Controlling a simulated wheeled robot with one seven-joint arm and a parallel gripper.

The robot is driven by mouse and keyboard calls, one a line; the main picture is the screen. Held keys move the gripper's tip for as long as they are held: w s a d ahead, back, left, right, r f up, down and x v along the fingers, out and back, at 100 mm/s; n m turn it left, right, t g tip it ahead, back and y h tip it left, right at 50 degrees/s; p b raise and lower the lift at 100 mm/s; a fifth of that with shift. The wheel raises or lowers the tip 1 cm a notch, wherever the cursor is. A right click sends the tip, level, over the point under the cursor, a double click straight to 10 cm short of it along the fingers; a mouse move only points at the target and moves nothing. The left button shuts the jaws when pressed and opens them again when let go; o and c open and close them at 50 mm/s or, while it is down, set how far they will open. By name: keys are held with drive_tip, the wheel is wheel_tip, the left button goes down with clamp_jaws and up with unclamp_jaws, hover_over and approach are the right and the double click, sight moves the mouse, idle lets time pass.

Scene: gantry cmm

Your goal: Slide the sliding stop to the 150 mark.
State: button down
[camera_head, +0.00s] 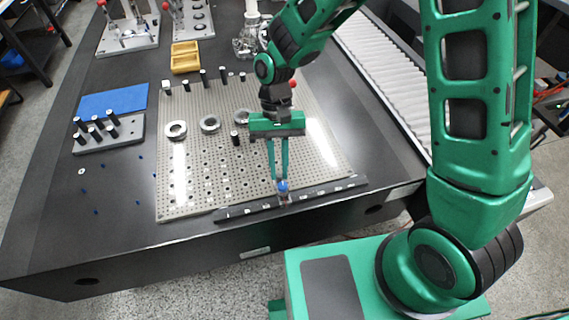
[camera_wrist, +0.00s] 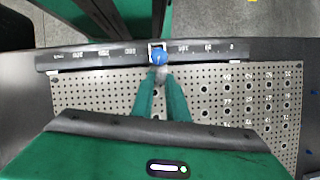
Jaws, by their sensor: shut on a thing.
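The sliding stop (camera_head: 284,197) is a small metal carriage with a blue knob on the dark rail (camera_head: 325,190) along the front edge of the perforated plate. In the wrist view the stop (camera_wrist: 158,56) sits near the middle of the rail (camera_wrist: 215,49), whose printed marks appear upside down. It stands between marks that look like 100 on its right and 200 on its left. The mark at the stop itself is not readable.
The perforated plate (camera_head: 205,185) carries metal rings (camera_head: 176,130) and several black pegs. A blue mat (camera_head: 113,101) and a peg block (camera_head: 110,135) lie to the left. A yellow tray (camera_head: 185,58) stands behind. The rail is clear on both sides of the stop.

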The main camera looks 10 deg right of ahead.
drive_tip(key=c, duration=1.7)
unclamp_jaws()
drive_tip(key=v, duration=1.1)
